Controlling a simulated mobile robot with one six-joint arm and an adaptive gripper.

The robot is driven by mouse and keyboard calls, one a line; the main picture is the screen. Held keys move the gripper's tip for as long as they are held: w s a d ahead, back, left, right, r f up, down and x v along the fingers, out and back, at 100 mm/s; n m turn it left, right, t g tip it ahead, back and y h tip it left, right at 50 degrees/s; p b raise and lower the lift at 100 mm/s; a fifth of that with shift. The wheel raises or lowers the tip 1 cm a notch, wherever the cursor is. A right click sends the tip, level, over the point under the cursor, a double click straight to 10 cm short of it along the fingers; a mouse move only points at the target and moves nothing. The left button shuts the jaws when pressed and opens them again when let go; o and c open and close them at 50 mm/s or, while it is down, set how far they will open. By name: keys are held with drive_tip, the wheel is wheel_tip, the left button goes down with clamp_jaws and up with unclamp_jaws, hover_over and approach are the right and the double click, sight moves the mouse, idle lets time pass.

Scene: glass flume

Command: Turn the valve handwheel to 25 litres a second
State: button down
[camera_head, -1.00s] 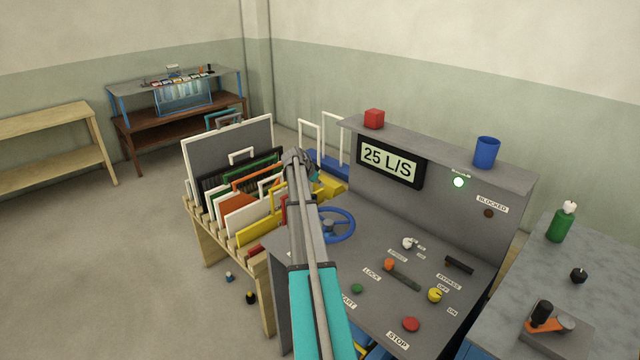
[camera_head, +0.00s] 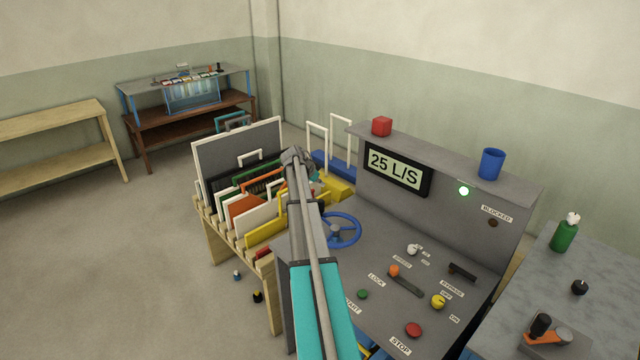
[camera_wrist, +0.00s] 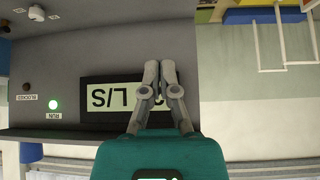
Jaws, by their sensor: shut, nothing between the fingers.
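The blue valve handwheel (camera_head: 343,230) is on the grey control desk, partly hidden behind my arm in the head view. The display (camera_head: 396,167) on the desk's back panel reads 25 L/S. It also shows upside down in the wrist view (camera_wrist: 104,97), partly covered by my fingers. My gripper (camera_wrist: 160,64) is shut and empty in the wrist view, its fingertips together in front of the panel. In the head view my arm reaches up left of the handwheel, and the fingers are hidden there. The handwheel does not show in the wrist view.
The green RUN lamp (camera_head: 464,191) is lit; the BLOCKED lamp (camera_head: 493,223) is dark. A red stop button (camera_head: 413,330), yellow knob (camera_head: 438,301) and orange-tipped lever (camera_head: 405,281) are on the desk. A wooden rack (camera_head: 240,262) of panels stands close left. A blue cup (camera_head: 491,164) is on the ledge.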

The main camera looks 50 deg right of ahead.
drive_tip(key=shift+a, duration=0.1)
drive_tip(key=a+f+n+h+b, duration=0.1)
drive_tip(key=a+f+b, duration=0.1)
drive_tip(key=a, duration=0.5)
drive_tip(key=w+a+f+t+h+b, duration=0.1)
drive_tip(key=a+f+b, duration=0.1)
drive_tip(key=a+b, duration=0.2)
drive_tip(key=a, duration=0.3)
drive_tip(key=shift+a+n, duration=0.4)
drive_tip(key=shift+w, duration=0.1)
drive_tip(key=b+x, duration=0.2)
drive_tip(key=x, duration=0.2)
drive_tip(key=r+b+x, duration=0.1)
drive_tip(key=b+x, duration=0.1)
drive_tip(key=x, duration=0.2)
drive_tip(key=d+b+x, duration=0.1)
drive_tip(key=b+x, duration=0.1)
drive_tip(key=x, duration=0.2)
drive_tip(key=shift+d+r+b, duration=0.15)
drive_tip(key=shift+b, duration=0.2)
drive_tip(key=shift+d, duration=0.65)
